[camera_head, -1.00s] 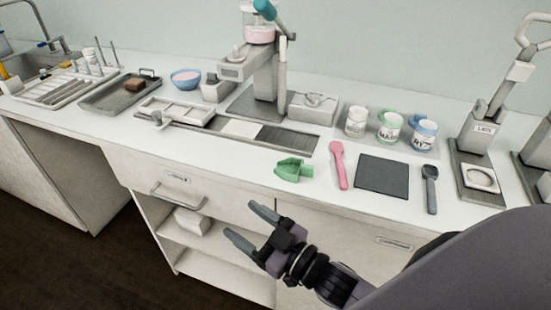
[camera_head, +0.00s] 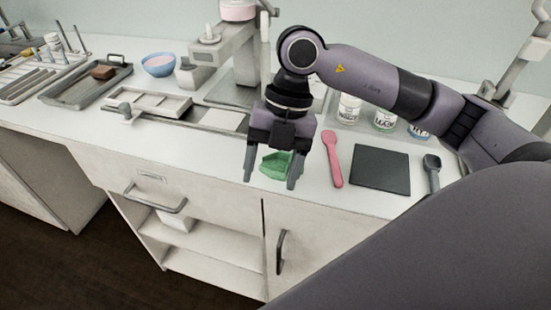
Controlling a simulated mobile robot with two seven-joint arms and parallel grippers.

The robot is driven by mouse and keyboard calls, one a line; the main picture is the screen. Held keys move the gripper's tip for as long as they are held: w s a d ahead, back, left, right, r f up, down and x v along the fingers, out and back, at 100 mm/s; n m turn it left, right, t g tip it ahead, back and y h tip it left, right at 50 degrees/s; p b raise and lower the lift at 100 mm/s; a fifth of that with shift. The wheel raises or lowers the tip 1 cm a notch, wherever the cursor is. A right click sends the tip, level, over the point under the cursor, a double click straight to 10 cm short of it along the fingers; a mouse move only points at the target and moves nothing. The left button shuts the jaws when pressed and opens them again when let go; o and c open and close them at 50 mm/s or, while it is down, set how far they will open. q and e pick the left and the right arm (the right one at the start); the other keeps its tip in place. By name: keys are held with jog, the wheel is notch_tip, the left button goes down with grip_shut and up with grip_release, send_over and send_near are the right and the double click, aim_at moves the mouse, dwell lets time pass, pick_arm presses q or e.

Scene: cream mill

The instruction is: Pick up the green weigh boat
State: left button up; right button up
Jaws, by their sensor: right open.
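The green weigh boat (camera_head: 276,165) lies on the white counter near its front edge, left of the pink spatula. My right gripper (camera_head: 269,178) points down over it with its fingers open. In the picture one finger is left of the boat and the other overlaps its right side. The gripper body hides part of the boat's top. I cannot tell whether the fingers touch it or how high they are above the counter. My left gripper is not in view.
The pink spatula (camera_head: 332,160), a dark grey mat (camera_head: 380,169) and a dark scoop (camera_head: 432,171) lie to the right. Labelled jars (camera_head: 348,108) stand behind, partly hidden by my arm. A tray (camera_head: 150,103) and a blue bowl (camera_head: 158,65) are at left. A drawer handle (camera_head: 155,203) juts out below.

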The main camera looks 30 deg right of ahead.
aim_at(282, 164)
jog(key=w+d+m+h, duration=0.1)
jog(key=d, duration=0.1)
jog(key=w+d+r+m+t+h, duration=0.1)
jog(key=d, duration=0.2)
jog(key=w+d+r+h, duration=0.1)
jog(key=d, duration=0.1)
jog(key=shift+w+d+m+h, duration=0.1)
jog(key=shift+d+m+h, duration=0.15)
jog(key=shift+m+h, duration=0.15)
notch_tip(282, 164, down, 6)
jog(key=shift+w+d+f+p, duration=0.1)
jog(key=shift+f+p, duration=0.15)
jog(key=shift+p, duration=0.15)
jog(key=c, duration=1.1)
